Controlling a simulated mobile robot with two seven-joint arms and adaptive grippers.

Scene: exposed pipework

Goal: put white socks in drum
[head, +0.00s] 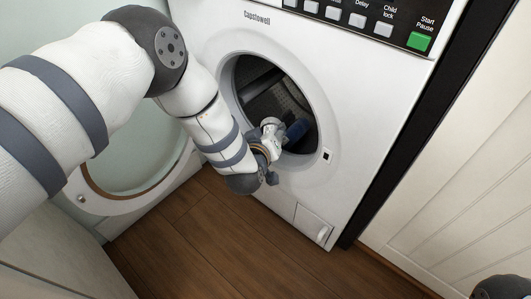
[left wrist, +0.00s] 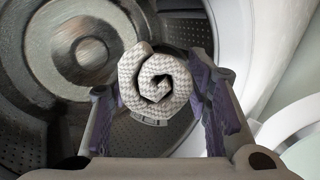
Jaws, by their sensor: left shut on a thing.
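The white socks (left wrist: 155,84) are a rolled, knitted bundle seen end-on in the left wrist view. My left gripper (left wrist: 160,108) is shut on them, with a purple-padded finger on each side. In the head view the pale bundle (head: 271,128) is at the round opening of the washing machine. The metal drum (head: 262,92) lies behind it, and the drum's perforated wall (left wrist: 30,140) fills the left of the wrist view. My right gripper does not show.
The white washing machine (head: 350,110) has its round door (head: 95,203) swung open to the left. A blue patch shows in the opening beside the socks; I cannot tell what it is. Wooden floor (head: 215,245) lies below, and a white panelled front (head: 465,150) stands at right.

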